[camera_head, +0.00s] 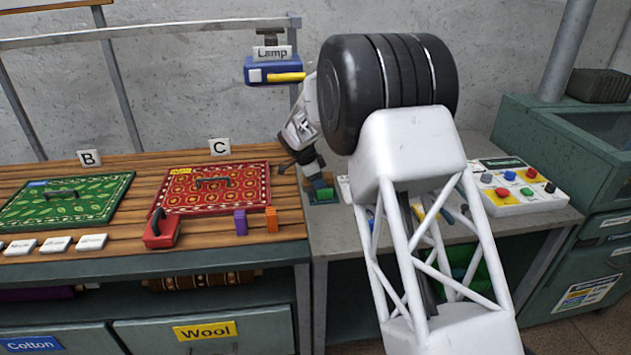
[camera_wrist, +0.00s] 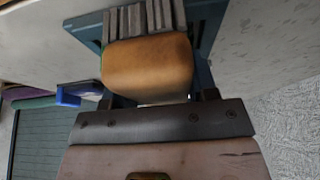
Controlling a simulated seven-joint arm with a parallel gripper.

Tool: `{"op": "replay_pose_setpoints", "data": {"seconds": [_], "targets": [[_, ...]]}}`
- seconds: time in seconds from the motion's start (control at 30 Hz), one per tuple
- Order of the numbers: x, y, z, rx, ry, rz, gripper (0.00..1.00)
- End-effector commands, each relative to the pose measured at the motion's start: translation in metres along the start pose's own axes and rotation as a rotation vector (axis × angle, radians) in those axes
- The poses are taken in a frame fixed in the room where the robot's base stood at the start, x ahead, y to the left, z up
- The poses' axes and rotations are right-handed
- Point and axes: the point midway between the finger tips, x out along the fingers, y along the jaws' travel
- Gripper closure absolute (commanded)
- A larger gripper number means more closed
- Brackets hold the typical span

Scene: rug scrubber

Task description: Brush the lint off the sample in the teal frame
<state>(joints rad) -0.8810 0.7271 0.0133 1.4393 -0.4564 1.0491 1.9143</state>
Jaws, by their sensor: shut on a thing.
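My gripper (camera_head: 308,170) is low over the left end of the grey bench, at a small teal frame (camera_head: 314,199). The teal frame (camera_wrist: 205,22) shows on both sides beyond the block. A green patch (camera_head: 326,194) shows at the frame in the head view. I cannot tell whether the brush touches the sample.
A button panel (camera_head: 518,187) stands on the bench to the right. On the wooden table at left lie a green rug board (camera_head: 62,201), a red rug board (camera_head: 213,187), a red block (camera_head: 161,230) and purple and orange blocks. A blue lamp box (camera_head: 262,70) hangs above.

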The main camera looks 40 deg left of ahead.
Motion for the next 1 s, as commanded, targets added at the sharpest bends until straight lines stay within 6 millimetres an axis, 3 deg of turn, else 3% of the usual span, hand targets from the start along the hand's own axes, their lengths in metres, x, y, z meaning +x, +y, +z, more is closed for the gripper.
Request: {"op": "replay_pose_setpoints", "data": {"seconds": [0.67,1.0], "targets": [[0.009,0.001,-0.011,-0.001,0.0,0.004,0.66],[0.014,0.001,-0.027,0.0,0.0,0.003,0.66]]}}
